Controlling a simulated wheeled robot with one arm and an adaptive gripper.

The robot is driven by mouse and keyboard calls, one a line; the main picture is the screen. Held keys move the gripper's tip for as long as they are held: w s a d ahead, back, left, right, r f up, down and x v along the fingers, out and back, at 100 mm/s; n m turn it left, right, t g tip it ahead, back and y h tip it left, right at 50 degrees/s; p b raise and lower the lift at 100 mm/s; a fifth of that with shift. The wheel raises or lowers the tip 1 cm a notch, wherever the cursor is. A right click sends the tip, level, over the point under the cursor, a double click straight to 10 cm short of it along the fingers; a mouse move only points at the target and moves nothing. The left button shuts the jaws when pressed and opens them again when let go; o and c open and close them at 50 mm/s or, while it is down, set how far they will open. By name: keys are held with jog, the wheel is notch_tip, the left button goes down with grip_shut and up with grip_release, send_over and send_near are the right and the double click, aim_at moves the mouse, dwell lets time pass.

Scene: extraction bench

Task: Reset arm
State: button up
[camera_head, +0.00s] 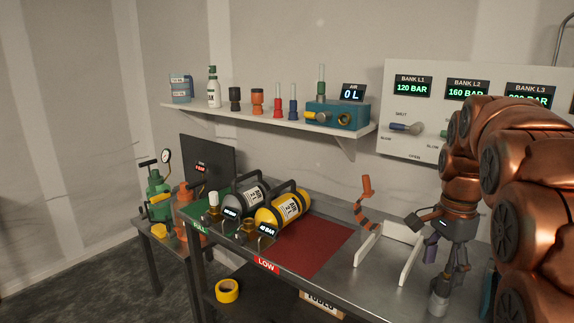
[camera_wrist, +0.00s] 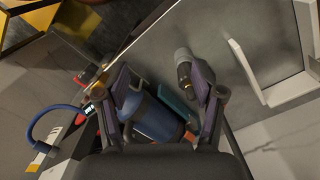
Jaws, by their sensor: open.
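My copper-coloured arm reaches in from the right in the head view. Its gripper (camera_head: 446,268) hangs fingers down over the right part of the metal bench (camera_head: 385,262). In the wrist view my gripper (camera_wrist: 164,85) has its two dark purple fingers spread apart. A grey cylindrical piece (camera_wrist: 184,66) lies near the right fingertip; I cannot tell whether they touch. A blue cylinder (camera_wrist: 152,117) shows lower between the fingers, and its distance below them is unclear. In the head view a grey cylinder (camera_head: 438,298) stands just below the gripper.
A white rack (camera_head: 402,232) and an orange crank-shaped piece (camera_head: 365,200) stand left of my gripper. A yellow cylinder (camera_head: 283,210) and a dark cylinder (camera_head: 245,200) lie farther left. A shelf (camera_head: 225,107) and a gauge panel (camera_head: 428,70) are on the wall. The red mat (camera_head: 318,247) is largely clear.

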jog(key=s+a+f+n+g, duration=0.1)
jog(key=s+a+f+n, duration=0.35)
jog(key=s, duration=0.55)
jog(key=s+a+f+n, duration=0.4)
jog(key=s+n, duration=0.2)
jog(key=s, duration=0.3)
jog(key=s+a+f+n+g, duration=0.1)
jog(key=s+a+f+n, duration=0.35)
jog(key=s, duration=0.55)
jog(key=s+p+v, duration=0.2)
jog(key=p+v, duration=1)
jog(key=shift+r+t, duration=0.4)
jog(key=shift+r, duration=0.2)
